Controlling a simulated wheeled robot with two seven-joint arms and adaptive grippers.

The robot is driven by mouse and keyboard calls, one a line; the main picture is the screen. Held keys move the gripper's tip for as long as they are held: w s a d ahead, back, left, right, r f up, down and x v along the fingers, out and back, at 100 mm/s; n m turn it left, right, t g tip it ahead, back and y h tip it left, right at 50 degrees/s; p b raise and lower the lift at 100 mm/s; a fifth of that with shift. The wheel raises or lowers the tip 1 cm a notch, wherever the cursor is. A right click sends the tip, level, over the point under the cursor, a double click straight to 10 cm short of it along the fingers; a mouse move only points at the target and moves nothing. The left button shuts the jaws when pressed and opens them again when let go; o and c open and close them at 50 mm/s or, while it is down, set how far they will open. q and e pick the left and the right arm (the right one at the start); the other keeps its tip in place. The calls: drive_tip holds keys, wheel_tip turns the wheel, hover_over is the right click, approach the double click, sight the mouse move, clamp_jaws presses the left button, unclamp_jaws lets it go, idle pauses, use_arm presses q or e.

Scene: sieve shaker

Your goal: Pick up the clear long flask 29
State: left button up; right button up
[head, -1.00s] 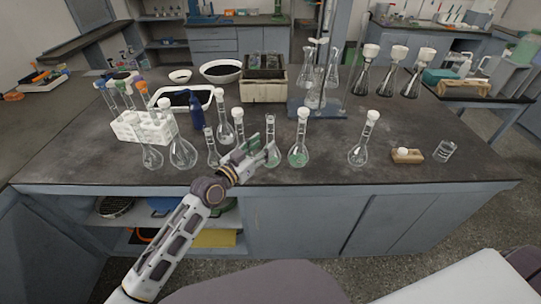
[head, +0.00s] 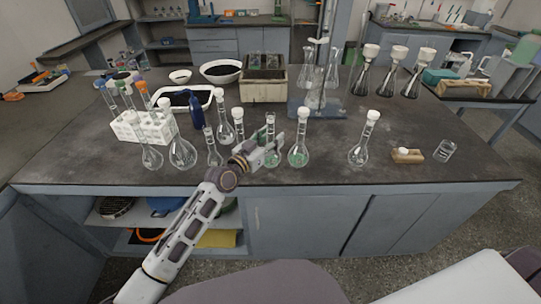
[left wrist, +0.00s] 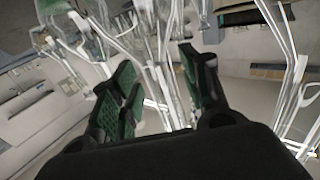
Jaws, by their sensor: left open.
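Several clear long-necked flasks stand along the front of the bench; no number is readable, so I cannot tell which is 29. One flask (head: 270,121) has its neck at my left gripper (head: 276,147), and its body is partly hidden by the fingers. In the left wrist view, the open fingers (left wrist: 160,85) with green pads have glass necks showing between and beyond them; I cannot tell whether they touch. A flask with green liquid (head: 298,153) stands just right of the gripper. A flask (head: 239,120) stands behind its left side. My right gripper is not in view.
More clear flasks (head: 182,153) stand at left near a white rack (head: 148,128). One flask (head: 358,154) stands apart at right, near a wooden block (head: 407,156) and a beaker (head: 444,151). Bench room is clear between the green-liquid flask and the flask at right.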

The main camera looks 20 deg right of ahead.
use_arm(q)
drive_tip(key=c, duration=0.9)
clamp_jaws()
drive_tip(key=shift+r, duration=0.3)
